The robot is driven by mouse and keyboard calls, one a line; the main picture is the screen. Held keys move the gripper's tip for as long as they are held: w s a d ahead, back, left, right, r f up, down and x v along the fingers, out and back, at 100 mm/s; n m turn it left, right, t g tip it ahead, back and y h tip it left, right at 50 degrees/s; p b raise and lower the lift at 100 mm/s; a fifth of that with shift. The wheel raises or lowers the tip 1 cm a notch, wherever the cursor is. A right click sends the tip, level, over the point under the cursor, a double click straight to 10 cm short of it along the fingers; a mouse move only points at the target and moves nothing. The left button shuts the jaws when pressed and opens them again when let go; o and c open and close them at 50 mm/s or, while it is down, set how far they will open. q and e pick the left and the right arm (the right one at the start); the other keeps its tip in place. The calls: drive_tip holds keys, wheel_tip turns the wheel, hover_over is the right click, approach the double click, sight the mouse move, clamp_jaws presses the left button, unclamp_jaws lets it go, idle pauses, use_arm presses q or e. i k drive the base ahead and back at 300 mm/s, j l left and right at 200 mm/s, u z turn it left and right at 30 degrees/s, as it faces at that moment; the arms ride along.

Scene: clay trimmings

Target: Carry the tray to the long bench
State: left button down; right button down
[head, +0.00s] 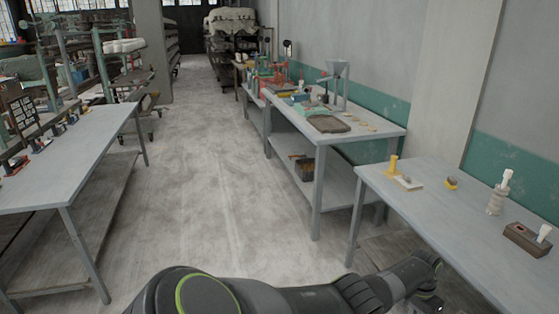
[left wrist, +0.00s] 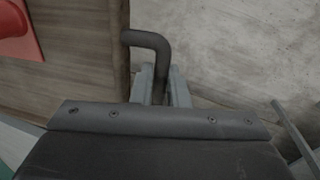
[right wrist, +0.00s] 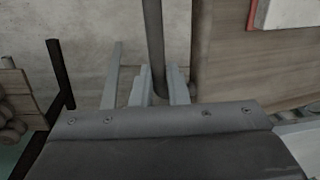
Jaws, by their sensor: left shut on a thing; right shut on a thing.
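The tray (left wrist: 75,75) shows only in part in the wrist views, as a brown wood-grain surface; it also shows in the right wrist view (right wrist: 235,60). My left gripper (left wrist: 160,75) is shut on a dark bent bar handle (left wrist: 150,40) at the tray's edge. My right gripper (right wrist: 158,75) is shut on a dark bar handle (right wrist: 153,35) beside the tray's other edge. The head view does not show the tray. Long grey benches stand at the left (head: 60,165) and centre right (head: 375,127); I cannot tell which is the named one.
A red thing (left wrist: 18,35) and a pale block (right wrist: 290,12) show at the tray views' edges. A nearer grey table (head: 440,215) at right holds small items. The centre-right bench carries a funnel stand (head: 337,80) and tools. The concrete aisle (head: 190,170) is clear.

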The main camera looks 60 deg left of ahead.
sight(64, 165)
drive_tip(key=u, duration=1.75)
drive_tip(key=i+j+u, duration=0.1)
drive_tip(key=i+u, duration=0.35)
drive_tip(key=i, duration=3.9)
